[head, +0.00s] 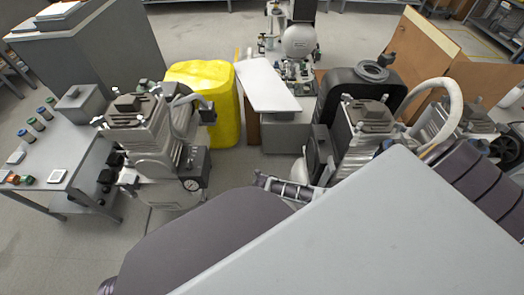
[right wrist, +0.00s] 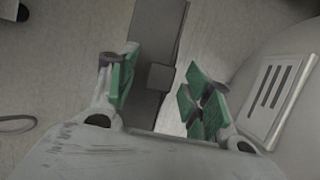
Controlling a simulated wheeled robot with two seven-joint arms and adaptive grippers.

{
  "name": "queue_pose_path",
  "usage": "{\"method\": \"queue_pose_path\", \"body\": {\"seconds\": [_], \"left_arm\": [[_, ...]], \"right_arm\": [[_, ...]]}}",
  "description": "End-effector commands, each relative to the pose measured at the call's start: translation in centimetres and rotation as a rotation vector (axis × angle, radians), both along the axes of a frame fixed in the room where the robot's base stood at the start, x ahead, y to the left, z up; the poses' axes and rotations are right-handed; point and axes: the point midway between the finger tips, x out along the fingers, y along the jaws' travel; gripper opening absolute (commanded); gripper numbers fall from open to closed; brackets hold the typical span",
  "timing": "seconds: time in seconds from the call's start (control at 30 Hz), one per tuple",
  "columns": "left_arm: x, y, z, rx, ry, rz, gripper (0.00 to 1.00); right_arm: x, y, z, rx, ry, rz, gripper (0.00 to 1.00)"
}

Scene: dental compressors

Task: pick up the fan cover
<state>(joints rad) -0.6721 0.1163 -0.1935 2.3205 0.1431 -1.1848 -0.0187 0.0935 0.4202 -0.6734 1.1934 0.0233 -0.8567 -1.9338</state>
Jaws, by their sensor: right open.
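My right gripper (right wrist: 160,92) is open in the right wrist view, with green pads on both fingers and nothing held between them. A pale plate with dark slots (right wrist: 268,100) lies on a rounded light-grey body to the right of the fingers, apart from them. It may be the fan cover, but I cannot tell for sure. In the head view I cannot make out the fan cover; my own body hides much of the lower right. My left gripper does not show.
A compressor (head: 150,150) stands at the left beside a grey table (head: 75,165) with small parts. Another compressor (head: 350,140) stands right of centre. A yellow container (head: 222,95) and a white panel (head: 265,85) are behind. A dark bar (right wrist: 155,55) passes behind the fingers.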

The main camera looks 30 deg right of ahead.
Motion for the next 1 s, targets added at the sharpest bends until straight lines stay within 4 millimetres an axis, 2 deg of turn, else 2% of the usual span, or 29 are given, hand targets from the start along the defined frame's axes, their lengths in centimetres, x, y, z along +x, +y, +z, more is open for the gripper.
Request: {"method": "queue_pose_path", "body": {"seconds": [0.37,0.77,1.0], "left_arm": [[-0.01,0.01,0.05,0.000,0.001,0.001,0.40],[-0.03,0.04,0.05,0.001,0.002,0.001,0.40],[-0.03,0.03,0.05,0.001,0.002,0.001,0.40]], "right_arm": [[-0.01,0.00,0.04,0.000,0.000,0.000,0.50],[-0.03,0.00,0.03,0.000,0.000,0.000,0.00],[0.05,0.01,0.08,0.000,-0.001,0.000,0.00]]}}
